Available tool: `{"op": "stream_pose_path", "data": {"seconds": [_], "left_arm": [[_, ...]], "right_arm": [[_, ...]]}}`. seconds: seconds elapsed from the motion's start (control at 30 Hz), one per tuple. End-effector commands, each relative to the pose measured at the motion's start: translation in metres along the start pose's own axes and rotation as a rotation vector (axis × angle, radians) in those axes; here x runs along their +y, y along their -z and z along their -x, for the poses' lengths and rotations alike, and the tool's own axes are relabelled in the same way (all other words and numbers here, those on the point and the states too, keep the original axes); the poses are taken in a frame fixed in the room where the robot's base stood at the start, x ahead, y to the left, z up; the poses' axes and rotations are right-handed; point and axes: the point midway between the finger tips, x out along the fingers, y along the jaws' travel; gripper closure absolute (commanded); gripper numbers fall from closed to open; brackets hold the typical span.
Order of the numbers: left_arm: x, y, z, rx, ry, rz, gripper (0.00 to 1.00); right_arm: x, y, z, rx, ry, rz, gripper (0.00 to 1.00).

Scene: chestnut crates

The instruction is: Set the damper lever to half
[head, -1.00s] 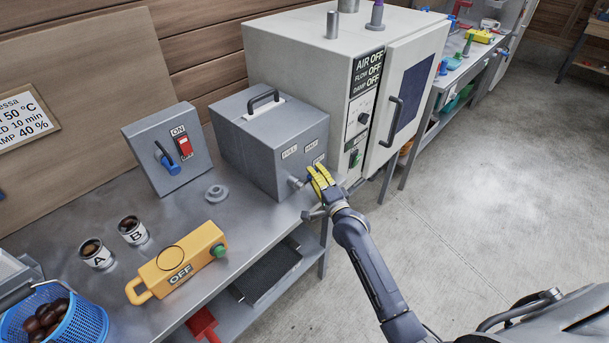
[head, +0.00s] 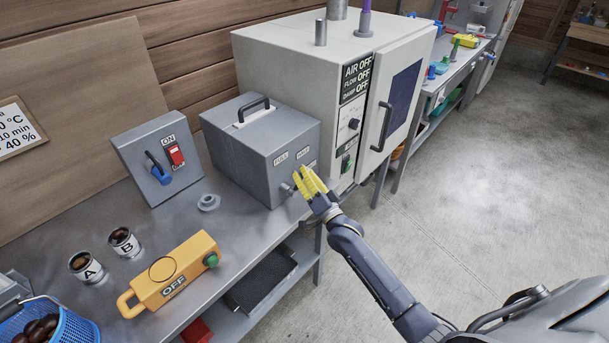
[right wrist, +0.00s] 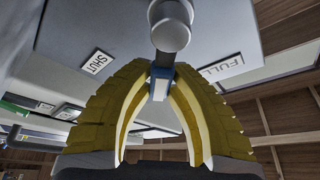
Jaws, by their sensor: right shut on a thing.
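The grey damper box (head: 250,160) stands on the bench beside the white oven, with FULL, HALF and SHUT labels on its front. My right gripper (head: 303,174) is at that front face. In the right wrist view, the yellow fingers of my right gripper (right wrist: 160,80) are closed on the damper lever (right wrist: 163,60), near its blue tip. My left gripper is not in view.
The white oven (head: 290,60) with a door handle stands right behind the box. A switch box (head: 158,158), a yellow OFF unit (head: 190,262), cups A (head: 87,268) and B (head: 124,243), and a blue basket (head: 75,318) are on the bench. The floor at right is clear.

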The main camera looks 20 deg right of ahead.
Motion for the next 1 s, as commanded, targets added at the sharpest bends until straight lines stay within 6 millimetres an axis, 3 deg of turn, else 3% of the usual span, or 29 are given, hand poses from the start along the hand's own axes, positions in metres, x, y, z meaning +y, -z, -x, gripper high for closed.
{"op": "stream_pose_path", "data": {"seconds": [0.43,0.47,0.67,1.0], "left_arm": [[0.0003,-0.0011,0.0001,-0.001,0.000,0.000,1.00],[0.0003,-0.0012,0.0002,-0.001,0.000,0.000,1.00],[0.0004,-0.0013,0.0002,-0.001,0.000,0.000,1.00],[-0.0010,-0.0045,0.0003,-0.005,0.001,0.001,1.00]], "right_arm": [[-0.0022,0.0015,-0.0012,0.003,0.007,0.009,1.00],[-0.0022,0.0015,-0.0012,0.003,0.007,0.009,0.81],[-0.0016,0.0009,-0.0007,0.002,0.006,0.009,0.58],[-0.0004,-0.0001,0.0043,0.000,0.004,0.009,0.58]]}}
